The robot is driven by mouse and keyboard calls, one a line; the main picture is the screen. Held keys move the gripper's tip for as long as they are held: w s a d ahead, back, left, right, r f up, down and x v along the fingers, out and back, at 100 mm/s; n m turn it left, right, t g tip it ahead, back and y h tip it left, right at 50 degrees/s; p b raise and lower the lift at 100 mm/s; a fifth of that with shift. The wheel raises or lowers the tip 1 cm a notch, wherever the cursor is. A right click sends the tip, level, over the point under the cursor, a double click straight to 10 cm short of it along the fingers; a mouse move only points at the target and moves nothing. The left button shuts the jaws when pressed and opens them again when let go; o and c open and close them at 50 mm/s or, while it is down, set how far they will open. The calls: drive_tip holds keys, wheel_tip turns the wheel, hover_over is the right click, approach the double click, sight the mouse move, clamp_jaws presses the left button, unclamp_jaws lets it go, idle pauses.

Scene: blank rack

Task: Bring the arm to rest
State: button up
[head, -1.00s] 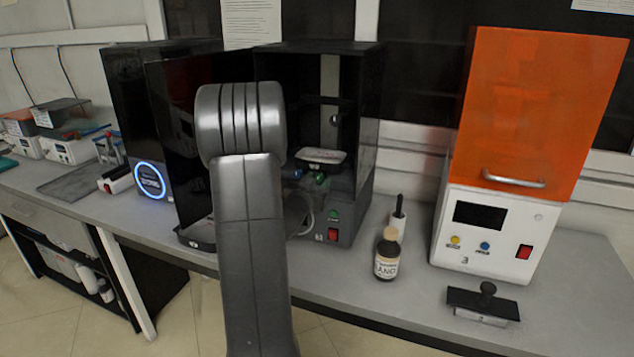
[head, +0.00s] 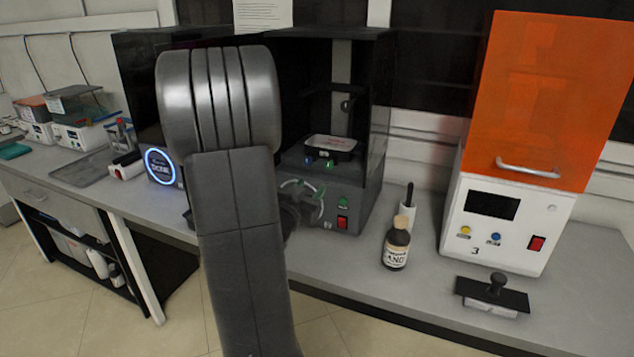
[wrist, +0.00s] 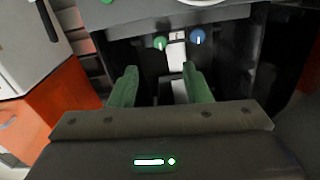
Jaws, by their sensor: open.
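My gripper (wrist: 162,84) shows in the wrist view with its two green fingers apart and nothing between them. It points toward the open black machine (wrist: 235,60), whose green and blue knobs show beyond the fingertips. In the head view my grey arm stands upright left of centre. It hides most of the gripper and part of the black machine's left side. A shallow tray with a pale inside (head: 331,143) sits inside that open machine (head: 372,140), clear of the arm in the picture.
A brown bottle (head: 397,250) and a black stamp-like block (head: 492,294) stand on the grey bench (head: 420,285). A white machine with an orange cover (head: 545,110) is at the right. A second black machine with a blue ring light (head: 160,166) is at the left.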

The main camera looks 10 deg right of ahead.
sight(328, 167)
drive_tip(key=shift+s+a, duration=0.45)
drive_tip(key=shift+s, duration=0.15)
drive_tip(key=shift+w+d, duration=0.1)
drive_tip(key=p+x, duration=0.1)
drive_tip(key=x, duration=1.2)
drive_tip(key=shift+w+d, duration=0.25)
